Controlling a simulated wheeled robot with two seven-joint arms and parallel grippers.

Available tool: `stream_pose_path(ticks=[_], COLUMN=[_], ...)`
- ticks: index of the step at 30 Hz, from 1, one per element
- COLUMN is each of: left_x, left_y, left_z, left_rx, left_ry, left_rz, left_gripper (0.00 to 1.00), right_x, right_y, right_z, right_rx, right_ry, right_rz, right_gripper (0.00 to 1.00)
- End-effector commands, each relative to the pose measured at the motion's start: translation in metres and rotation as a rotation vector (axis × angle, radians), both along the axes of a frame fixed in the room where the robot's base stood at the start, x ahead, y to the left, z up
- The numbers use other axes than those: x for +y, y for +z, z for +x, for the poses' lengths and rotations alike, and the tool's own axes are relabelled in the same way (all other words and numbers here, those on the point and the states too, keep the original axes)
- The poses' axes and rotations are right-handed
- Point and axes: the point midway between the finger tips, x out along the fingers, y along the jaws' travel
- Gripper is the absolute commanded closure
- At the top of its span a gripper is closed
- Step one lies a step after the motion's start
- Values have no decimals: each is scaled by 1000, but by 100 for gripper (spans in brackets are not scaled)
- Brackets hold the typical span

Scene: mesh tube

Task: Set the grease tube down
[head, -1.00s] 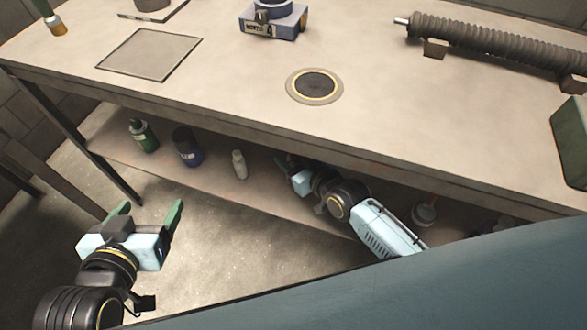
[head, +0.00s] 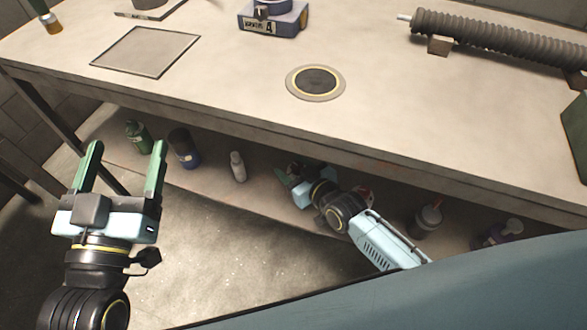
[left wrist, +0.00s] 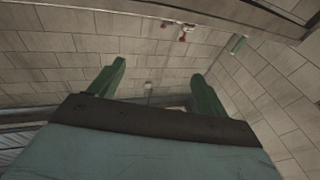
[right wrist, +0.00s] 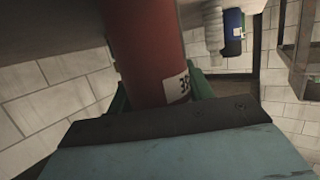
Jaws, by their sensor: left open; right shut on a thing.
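The grease tube (right wrist: 150,50) is a red cylinder with a white number label, seen in the right wrist view. My right gripper (right wrist: 165,95) is shut around it, with green fingers on both sides. In the head view my right gripper (head: 288,180) is low at the front of the lower shelf, under the tabletop edge. The tube is mostly hidden there, and I cannot tell if its base touches the shelf. My left gripper (head: 122,168) is open and empty, raised in front of the table's left part. Its spread fingers also show in the left wrist view (left wrist: 155,85).
The lower shelf (head: 215,185) holds a green bottle (head: 137,135), a dark blue bottle (head: 184,148), a white bottle (head: 237,166), and others right of my right arm. The tabletop (head: 230,85) above has a round ringed pad (head: 316,82) and a ribbed hose (head: 490,40).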

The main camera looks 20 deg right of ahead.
Motion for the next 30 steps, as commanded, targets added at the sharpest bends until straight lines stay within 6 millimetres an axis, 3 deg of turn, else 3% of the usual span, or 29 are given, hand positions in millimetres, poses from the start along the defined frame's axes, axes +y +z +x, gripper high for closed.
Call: stream_pose_path(ticks=[10, 11, 16, 26, 30], left_x=[0, -1, 0, 0, 1], left_y=[4, 6, 6, 5, -7], left_z=[-1, -1, -1, -1, 1], left_rx=[-30, -35, -36, -28, 52], left_ry=[-2, -1, -1, -2, 2], left_rz=[-9, -11, -11, -9, 15], left_gripper=[23, 23, 23, 23, 23], right_x=[0, 0, 0, 0, -2], right_y=[-3, -3, -3, -1, 2], right_z=[0, 0, 0, 0, -4], right_rx=[-1, 1, 0, 0, 2], right_ry=[0, 0, 0, 0, 0], right_rz=[0, 0, 0, 0, -1], right_gripper=[79, 47, 27, 27, 27])
